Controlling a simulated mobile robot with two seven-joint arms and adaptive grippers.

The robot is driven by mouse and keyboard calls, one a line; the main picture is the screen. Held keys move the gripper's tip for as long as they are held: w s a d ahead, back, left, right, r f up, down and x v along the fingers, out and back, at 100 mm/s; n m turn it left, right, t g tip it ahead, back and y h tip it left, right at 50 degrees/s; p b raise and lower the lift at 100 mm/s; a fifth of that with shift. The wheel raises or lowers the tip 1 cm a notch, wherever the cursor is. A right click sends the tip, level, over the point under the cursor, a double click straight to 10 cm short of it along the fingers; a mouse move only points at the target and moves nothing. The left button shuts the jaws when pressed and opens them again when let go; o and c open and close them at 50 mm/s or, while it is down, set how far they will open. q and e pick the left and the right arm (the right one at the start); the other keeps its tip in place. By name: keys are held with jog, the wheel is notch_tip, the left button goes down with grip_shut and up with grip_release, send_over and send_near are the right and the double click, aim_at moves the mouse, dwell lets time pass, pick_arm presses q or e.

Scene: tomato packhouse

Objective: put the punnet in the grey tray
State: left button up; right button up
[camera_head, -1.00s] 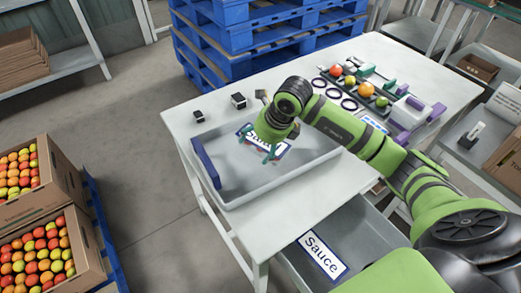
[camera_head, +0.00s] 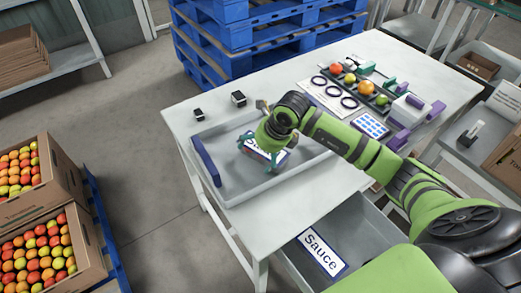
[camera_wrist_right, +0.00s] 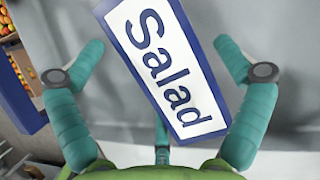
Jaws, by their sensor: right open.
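The grey tray (camera_head: 290,178) lies on the white table, with a blue bar along its left end. A white "Salad" label with a blue border (camera_head: 272,152) is inside it; the label also fills the middle of the right wrist view (camera_wrist_right: 170,72). My right gripper (camera_head: 262,152) is over the tray at the label. Its green fingers are spread apart in the right wrist view (camera_wrist_right: 160,75), with nothing gripped between them. I cannot pick out a punnet for certain in either view. My left gripper is not in view.
Two small black-and-white blocks (camera_head: 239,98) stand behind the tray. Dark rings (camera_head: 334,91), a rack of tomatoes (camera_head: 366,88), a blue-dotted card (camera_head: 371,125) and a white box with purple parts (camera_head: 408,110) are farther right. A "Sauce" bin (camera_head: 365,225) sits lower, at the table's front.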

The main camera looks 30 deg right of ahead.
jog(key=shift+r, duration=0.1)
jog(key=v, duration=1.2)
jog(key=shift+b, duration=0.3)
